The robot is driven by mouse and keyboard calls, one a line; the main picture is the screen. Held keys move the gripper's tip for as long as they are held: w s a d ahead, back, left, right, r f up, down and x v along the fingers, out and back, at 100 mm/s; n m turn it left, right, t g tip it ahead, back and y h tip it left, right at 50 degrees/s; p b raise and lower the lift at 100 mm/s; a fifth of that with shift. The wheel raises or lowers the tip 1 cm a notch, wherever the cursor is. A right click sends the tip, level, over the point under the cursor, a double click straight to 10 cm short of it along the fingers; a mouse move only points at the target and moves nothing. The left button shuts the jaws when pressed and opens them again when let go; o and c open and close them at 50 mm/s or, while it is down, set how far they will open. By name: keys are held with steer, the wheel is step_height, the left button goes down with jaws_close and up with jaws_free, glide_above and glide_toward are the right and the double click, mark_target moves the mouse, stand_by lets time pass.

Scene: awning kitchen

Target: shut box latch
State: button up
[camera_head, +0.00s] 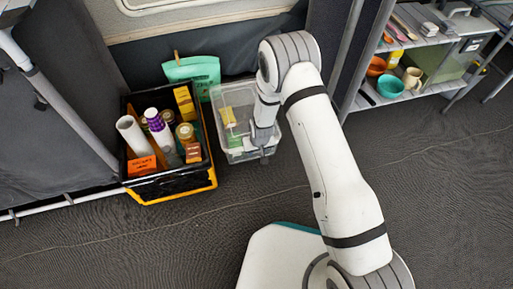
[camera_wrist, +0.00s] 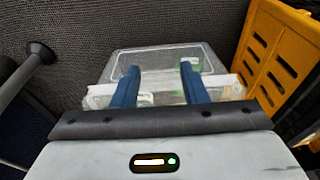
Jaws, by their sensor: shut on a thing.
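A clear plastic box (camera_head: 222,100) stands on the floor, with a few yellow and green items inside. My arm covers its right side. My gripper (camera_head: 264,156) is low at the box's near edge. In the wrist view the box (camera_wrist: 205,55) lies ahead, its clear surface showing beyond my two blue fingers (camera_wrist: 160,74). The fingers stand apart with part of the box's near edge between them, and they are shut on it. The latch itself is hard to make out between and under the fingers.
A black and yellow crate (camera_head: 205,187) full of bottles, cans and packets stands close to the left of the box. A green bag (camera_head: 192,70) is behind it. Metal shelves (camera_head: 420,95) with bowls stand at the right. The floor in front is clear.

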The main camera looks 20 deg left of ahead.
step_height(320, 180, down, 9)
steer(key=t+y+b, duration=0.2)
steer(key=t+y, duration=0.6)
steer(key=t, duration=0.6)
steer(key=shift+b, duration=0.35)
steer(key=shift+w+d+r, duration=0.1)
steer(key=shift+d, duration=0.05)
steer(key=o, duration=1)
step_height(320, 180, up, 10)
steer(key=p, duration=0.5)
